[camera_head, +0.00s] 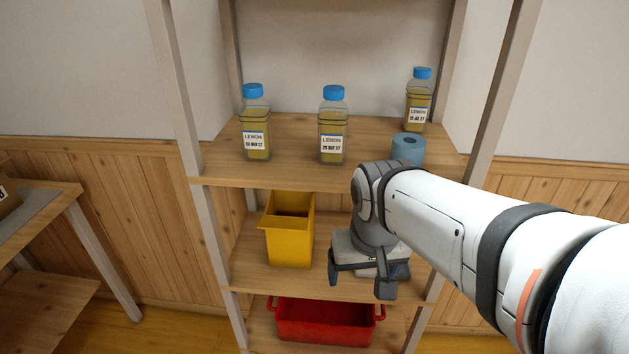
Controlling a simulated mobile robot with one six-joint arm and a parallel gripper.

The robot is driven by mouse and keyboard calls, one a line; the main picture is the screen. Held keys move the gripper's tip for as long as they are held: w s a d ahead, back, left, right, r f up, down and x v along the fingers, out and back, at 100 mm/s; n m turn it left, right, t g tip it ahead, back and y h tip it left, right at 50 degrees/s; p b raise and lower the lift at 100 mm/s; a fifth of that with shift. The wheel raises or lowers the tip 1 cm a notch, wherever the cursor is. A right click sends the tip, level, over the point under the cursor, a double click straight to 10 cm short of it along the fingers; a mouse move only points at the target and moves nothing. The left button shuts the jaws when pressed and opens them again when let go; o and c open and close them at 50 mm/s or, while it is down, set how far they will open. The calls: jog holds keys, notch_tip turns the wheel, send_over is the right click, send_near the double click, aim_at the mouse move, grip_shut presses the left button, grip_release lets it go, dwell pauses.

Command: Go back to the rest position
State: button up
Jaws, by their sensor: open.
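My gripper (360,283) is at the end of my white arm, which reaches in from the right. It hangs in front of the shelf unit, at the height of the middle shelf, pointing down. Its fingers are apart and nothing shows between them. Three lemon bottles with blue caps stand upright on the upper shelf: a left bottle (256,125), a middle bottle (332,128) and a back right bottle (418,100). My gripper is below and in front of them, touching none.
A blue roll-like object (408,149) stands on the upper shelf (290,172), just behind my wrist. A yellow bin (289,243) stands on the middle shelf, left of my gripper. A red crate (325,325) sits below. A wooden table (50,205) stands at the left.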

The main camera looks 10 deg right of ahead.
jog(key=shift+s+a+f+n, duration=0.2)
jog(key=shift+s+f, duration=0.15)
jog(key=shift+f, duration=0.2)
jog(key=shift+s+a+f+n, duration=0.2)
jog(key=shift+s+f, duration=0.15)
jog(key=shift+f, duration=0.2)
jog(key=w+p+v, duration=0.1)
jog(key=p+v, duration=0.6)
jog(key=shift+r, duration=0.5)
